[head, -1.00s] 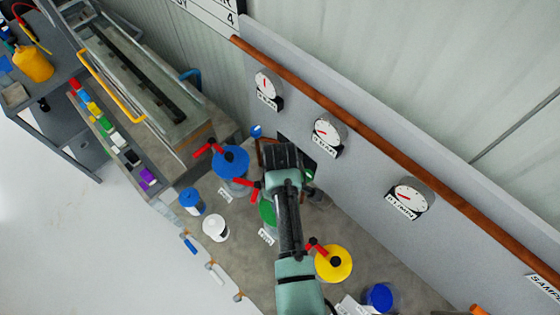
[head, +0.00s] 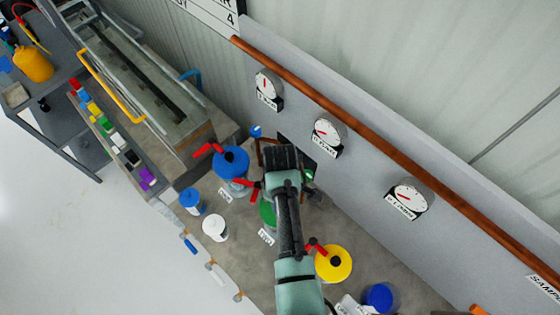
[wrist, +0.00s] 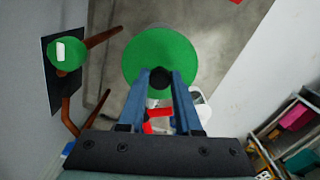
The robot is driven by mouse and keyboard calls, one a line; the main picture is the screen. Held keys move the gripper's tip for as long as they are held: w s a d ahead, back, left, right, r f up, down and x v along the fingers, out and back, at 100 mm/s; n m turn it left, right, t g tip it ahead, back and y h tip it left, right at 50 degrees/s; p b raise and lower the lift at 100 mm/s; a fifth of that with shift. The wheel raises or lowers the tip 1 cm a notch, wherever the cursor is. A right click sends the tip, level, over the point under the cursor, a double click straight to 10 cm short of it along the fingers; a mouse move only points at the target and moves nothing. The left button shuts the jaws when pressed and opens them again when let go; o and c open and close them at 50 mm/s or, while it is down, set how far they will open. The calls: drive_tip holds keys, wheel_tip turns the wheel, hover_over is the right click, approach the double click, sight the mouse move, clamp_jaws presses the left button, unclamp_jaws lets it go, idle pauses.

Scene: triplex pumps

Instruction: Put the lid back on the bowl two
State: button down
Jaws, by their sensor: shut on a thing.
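In the wrist view a round green lid (wrist: 160,48) fills the upper middle. My gripper (wrist: 160,77) is shut on its black knob. A red piece and a white piece show between and below the fingers. In the head view my gripper (head: 283,158) is over the bench near the wall panel, with its fingertips hidden. A green vessel top (head: 267,212) shows partly behind my arm, by a small white label. I cannot tell whether the lid rests on a bowl or hangs above it.
A blue pump (head: 231,160) and a yellow pump (head: 334,264) with red handles flank my arm. A white-topped pot (head: 215,228) and a blue-topped pot (head: 190,199) stand to the left. A grey panel with gauges (head: 326,136) rises behind. A second green disc (wrist: 67,52) is beside brown pipes.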

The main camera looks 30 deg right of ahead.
idle(0.4)
drive_tip(key=shift+c, duration=0.2)
unclamp_jaws()
drive_tip(key=shift+r, duration=0.1)
idle(0.3)
drive_tip(key=shift+r+p, duration=2.25)
drive_tip(key=shift+r, duration=1.15)
clamp_jaws()
